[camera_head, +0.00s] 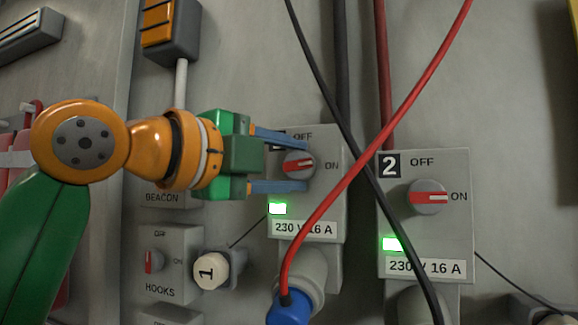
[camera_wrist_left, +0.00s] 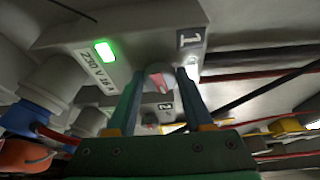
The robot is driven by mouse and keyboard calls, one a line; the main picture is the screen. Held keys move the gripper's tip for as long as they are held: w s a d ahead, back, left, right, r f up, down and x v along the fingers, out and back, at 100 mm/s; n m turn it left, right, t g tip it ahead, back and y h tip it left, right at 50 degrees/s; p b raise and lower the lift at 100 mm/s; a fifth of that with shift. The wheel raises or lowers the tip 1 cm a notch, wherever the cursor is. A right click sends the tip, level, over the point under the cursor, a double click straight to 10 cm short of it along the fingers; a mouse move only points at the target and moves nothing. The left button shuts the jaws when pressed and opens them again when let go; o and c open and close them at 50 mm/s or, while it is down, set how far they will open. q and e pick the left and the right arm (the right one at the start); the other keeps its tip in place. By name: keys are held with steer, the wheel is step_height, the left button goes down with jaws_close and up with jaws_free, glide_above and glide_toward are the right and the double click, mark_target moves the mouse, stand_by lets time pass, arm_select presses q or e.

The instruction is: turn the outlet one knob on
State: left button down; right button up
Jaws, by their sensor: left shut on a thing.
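Outlet one is a grey box (camera_head: 322,214) with OFF and ON marks, a lit green lamp (camera_head: 278,208) and a 230 V 16 A label. Its round grey knob (camera_head: 299,163) has a red bar lying nearly level, with its right end towards ON. My left gripper (camera_head: 306,168) comes in from the left, with one blue finger above the knob and one below, shut on it. The fingers partly cover the OFF mark and the number plate. In the left wrist view the knob (camera_wrist_left: 158,80) sits between the fingertips, and the green lamp (camera_wrist_left: 105,52) is lit. My right gripper is not in view.
Outlet two (camera_head: 450,235) stands to the right, its knob (camera_head: 428,197) towards ON and its green lamp lit. A red cable (camera_head: 345,178) and a black cable cross just right of knob one. A blue plug (camera_head: 290,307) is below. HOOKS switch box (camera_head: 170,275) is lower left.

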arm_select(q)
steer(key=shift+m+y, duration=0.3)
steer(key=shift+m, duration=0.5)
steer(key=shift+c, duration=1.5)
jaws_free()
steer(key=shift+s, duration=0.15)
steer(key=shift+s+a, duration=0.15)
steer(key=shift+s, duration=0.05)
steer(key=b+v, duration=0.2)
steer(key=v, duration=0.4)
steer(key=shift+s+a+r, duration=0.2)
steer(key=shift+s, duration=0.05)
